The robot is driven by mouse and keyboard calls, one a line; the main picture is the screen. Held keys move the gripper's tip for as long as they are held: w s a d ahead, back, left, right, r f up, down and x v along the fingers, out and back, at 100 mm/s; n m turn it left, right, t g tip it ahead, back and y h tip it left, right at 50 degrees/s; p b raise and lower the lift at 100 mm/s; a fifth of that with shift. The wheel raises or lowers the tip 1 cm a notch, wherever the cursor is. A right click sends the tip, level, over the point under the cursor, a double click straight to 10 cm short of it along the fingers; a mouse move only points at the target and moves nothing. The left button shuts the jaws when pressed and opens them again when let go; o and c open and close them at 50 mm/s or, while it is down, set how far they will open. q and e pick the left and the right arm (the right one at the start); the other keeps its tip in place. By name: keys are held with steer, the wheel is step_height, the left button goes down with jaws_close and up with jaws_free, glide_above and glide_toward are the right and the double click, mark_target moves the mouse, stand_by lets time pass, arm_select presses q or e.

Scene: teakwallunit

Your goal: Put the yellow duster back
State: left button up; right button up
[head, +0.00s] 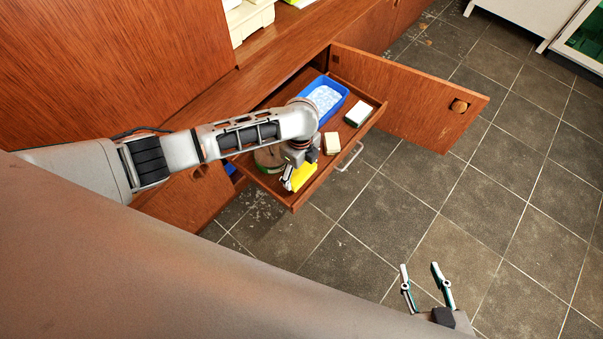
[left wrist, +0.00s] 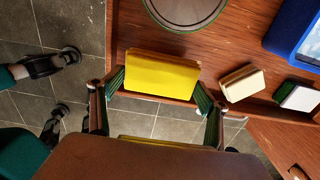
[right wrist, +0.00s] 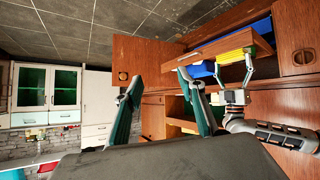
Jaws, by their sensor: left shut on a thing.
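The yellow duster (head: 304,176) is at the front left corner of the pulled-out wooden drawer (head: 371,119). My left gripper (head: 296,182) is shut on it. In the left wrist view the duster (left wrist: 162,72) lies between the fingertips (left wrist: 160,92), over the drawer's front edge. My right gripper (head: 424,275) is open and empty over the tiled floor, well away from the drawer.
The drawer holds a round tin (left wrist: 185,10), a blue tray (head: 341,88), a cream block (head: 332,143) and a white-and-green sponge (head: 358,114). An open cabinet door (head: 415,95) stands right of the drawer. The tiled floor (head: 400,180) in front is clear.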

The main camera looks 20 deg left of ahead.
mark_target(300, 172)
arm_select(q)
steer(key=f, duration=0.2)
steer(key=f+b, duration=0.1)
steer(key=shift+s+f, duration=0.35)
steer(key=shift+f, duration=0.05)
steer(key=shift+w+f, duration=0.1)
steer(key=shift+w, duration=0.05)
steer(key=shift+w+r, duration=0.1)
steer(key=shift+r, duration=0.15)
steer(key=shift+f, duration=0.15)
steer(key=o, duration=1.1)
steer(key=shift+o, duration=0.2)
arm_select(e)
steer(key=shift+w+a, duration=0.2)
steer(key=shift+a, duration=0.3)
